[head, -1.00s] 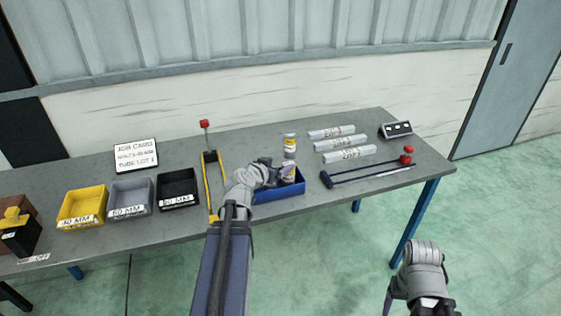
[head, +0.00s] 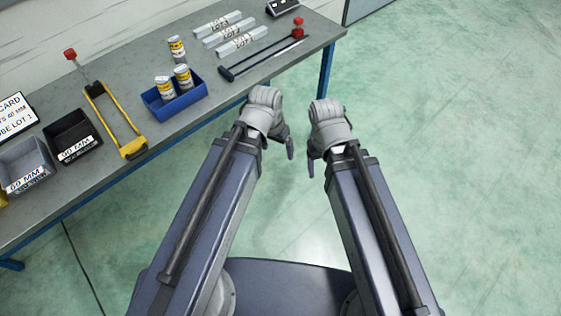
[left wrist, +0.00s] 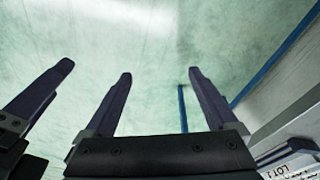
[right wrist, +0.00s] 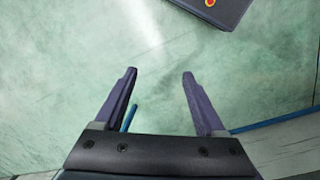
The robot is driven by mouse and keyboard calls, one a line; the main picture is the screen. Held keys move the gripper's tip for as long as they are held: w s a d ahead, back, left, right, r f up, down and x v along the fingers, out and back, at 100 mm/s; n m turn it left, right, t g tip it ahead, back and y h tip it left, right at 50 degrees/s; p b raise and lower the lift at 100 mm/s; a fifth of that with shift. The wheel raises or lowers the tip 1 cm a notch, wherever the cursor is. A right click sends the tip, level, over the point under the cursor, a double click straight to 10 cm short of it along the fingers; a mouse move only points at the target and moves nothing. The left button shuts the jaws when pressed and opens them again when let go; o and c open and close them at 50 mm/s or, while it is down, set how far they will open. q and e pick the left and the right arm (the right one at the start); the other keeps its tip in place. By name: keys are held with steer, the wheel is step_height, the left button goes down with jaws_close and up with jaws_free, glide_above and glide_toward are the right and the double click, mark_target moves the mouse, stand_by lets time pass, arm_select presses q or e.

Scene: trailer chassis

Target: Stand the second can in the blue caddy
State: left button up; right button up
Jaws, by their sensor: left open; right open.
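The blue caddy (head: 185,107) stands near the table's front edge in the head view. Two upright cans with white and yellow labels are in it, a left one (head: 164,88) and a right one (head: 183,77). A third can (head: 177,49) stands upright on the table behind the caddy. My left gripper (head: 288,148) is off the table's front edge, right of the caddy, over the floor. Its fingers are apart and empty in the left wrist view (left wrist: 159,74). My right gripper (head: 309,160) is close beside it, open and empty in the right wrist view (right wrist: 160,73).
The table (head: 110,165) also bears a yellow-framed tool (head: 120,125), black (head: 75,137) and grey (head: 27,165) bins, pale labelled bars (head: 240,42) and a dark long-handled tool (head: 262,56). The two grippers are nearly touching. Open floor (head: 450,150) lies to the right.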

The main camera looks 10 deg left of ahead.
arm_select(q)
steer(key=s, duration=0.1)
steer(key=s+d+g+y, duration=0.1)
steer(key=s, duration=0.1)
steer(key=s+y, duration=0.1)
steer(key=s, duration=0.1)
steer(key=shift+d+g, duration=0.3)
steer(key=shift+d, duration=0.05)
steer(key=shift+c, duration=0.3)
